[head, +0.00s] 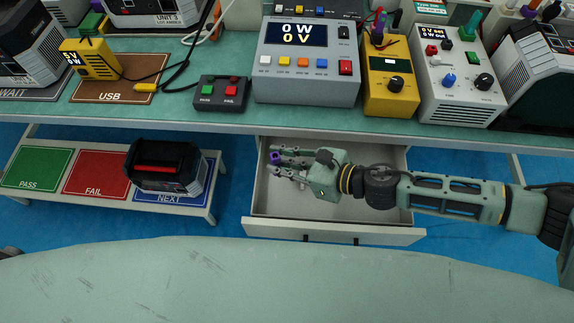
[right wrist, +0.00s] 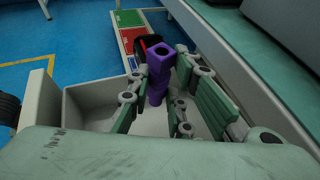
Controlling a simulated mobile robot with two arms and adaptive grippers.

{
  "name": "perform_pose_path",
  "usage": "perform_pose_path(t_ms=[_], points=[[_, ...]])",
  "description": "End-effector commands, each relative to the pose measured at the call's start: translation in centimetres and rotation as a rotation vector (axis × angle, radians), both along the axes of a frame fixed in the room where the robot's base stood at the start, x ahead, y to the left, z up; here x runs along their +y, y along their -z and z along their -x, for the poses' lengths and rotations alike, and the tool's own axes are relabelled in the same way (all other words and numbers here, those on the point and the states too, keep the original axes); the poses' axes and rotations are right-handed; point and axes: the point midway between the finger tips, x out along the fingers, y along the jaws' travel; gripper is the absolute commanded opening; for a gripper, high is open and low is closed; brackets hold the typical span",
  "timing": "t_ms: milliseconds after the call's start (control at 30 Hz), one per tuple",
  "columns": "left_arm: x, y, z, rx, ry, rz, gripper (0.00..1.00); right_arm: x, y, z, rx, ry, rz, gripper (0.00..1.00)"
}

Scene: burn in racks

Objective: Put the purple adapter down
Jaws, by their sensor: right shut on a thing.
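The purple adapter (head: 276,158) is between the fingertips of my right gripper (head: 284,165), over the left part of an open drawer (head: 270,203). In the right wrist view the adapter (right wrist: 160,62) stands roughly upright between the finger pads of the right gripper (right wrist: 160,85), with the drawer (right wrist: 90,97) around and below it. Its top has a dark round hole. I cannot tell whether its lower end touches the drawer floor. My left gripper is not in view.
The bench edge (head: 400,127) runs just behind the drawer. A low table to the left has a green PASS mat (head: 38,166), a red FAIL mat (head: 97,172) and a blue NEXT mat (head: 160,196) with a black device (head: 165,168). The drawer looks otherwise empty.

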Motion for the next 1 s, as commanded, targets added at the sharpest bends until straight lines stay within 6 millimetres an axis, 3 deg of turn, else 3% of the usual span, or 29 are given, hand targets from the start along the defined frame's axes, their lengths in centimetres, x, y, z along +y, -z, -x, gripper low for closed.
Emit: perform_pose_path(t_ms=[167,267,500,967,1000], points=[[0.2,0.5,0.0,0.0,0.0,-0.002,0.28,-0.1,1.4,-2.2,0.0,0.0,-0.001,0.0],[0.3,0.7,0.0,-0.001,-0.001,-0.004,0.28,-0.1,1.8,-2.5,0.002,-0.001,-0.002,0.0],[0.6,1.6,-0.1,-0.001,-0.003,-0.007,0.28,-0.2,5.2,-2.5,0.004,0.002,-0.002,0.0],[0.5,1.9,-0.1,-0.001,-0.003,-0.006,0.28,-0.2,6.0,-2.5,0.001,0.001,-0.002,0.0],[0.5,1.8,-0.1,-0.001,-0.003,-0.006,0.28,-0.2,5.9,-2.5,0.001,0.001,-0.002,0.2]])
